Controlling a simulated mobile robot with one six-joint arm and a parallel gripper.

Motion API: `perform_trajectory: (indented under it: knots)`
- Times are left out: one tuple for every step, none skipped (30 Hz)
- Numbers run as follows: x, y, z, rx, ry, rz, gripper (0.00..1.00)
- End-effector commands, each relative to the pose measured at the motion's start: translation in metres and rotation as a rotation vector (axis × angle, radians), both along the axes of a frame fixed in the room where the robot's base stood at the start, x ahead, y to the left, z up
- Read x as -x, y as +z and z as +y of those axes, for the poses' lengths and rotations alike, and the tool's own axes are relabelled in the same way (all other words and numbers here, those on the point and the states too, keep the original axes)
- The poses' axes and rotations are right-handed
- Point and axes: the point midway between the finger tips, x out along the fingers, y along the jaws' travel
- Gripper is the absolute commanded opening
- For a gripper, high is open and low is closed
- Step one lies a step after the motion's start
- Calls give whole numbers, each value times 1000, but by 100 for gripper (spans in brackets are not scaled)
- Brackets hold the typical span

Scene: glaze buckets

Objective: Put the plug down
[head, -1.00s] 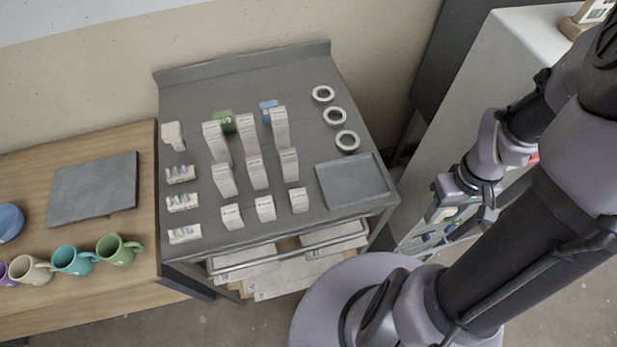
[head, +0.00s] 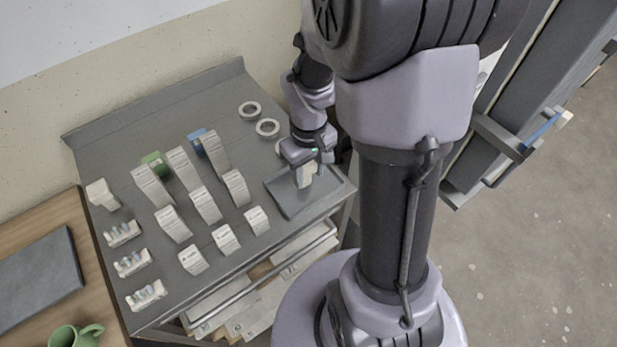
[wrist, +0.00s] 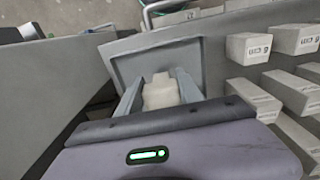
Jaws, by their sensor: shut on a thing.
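My gripper (head: 306,172) is over the grey tray (head: 284,199) at the right front of the grey bench. It is shut on a pale, whitish plug (head: 304,177). In the wrist view the plug (wrist: 160,92) sits between the two fingers, with the tray (wrist: 193,56) behind it. Whether the plug touches the tray floor cannot be told. My gripper hides part of the tray in the head view.
Several white labelled blocks (head: 206,206) stand in rows left of the tray. White rings (head: 267,128) lie behind it, one partly hidden by my gripper. Green (head: 154,163) and blue (head: 197,139) items stand among the blocks. A wooden table (head: 95,315) adjoins at left.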

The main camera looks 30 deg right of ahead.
Motion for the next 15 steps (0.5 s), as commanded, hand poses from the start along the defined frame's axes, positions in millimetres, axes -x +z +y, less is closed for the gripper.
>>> perform_trajectory:
  knots:
    - [1,-16,0,-1,-1,3,0]
    - [1,-19,0,-1,0,2,0]
    - [0,-19,0,0,0,0,0]
    - [0,-17,0,0,0,0,0]
    - [0,-16,0,0,0,-1,0]
    - [0,-16,-1,0,0,-1,0]
    - [0,-16,-1,0,0,-1,0]
    - [0,-16,-1,0,1,0,0]
    - [0,-17,-1,0,1,0,0]
    - [0,-18,-1,0,1,0,0]
    - [0,-19,-1,0,1,0,0]
    - [0,-18,-1,0,1,0,49]
    - [0,-18,-1,0,1,0,55]
    - [0,-18,-1,0,1,0,61]
    - [0,-18,-1,0,1,0,65]
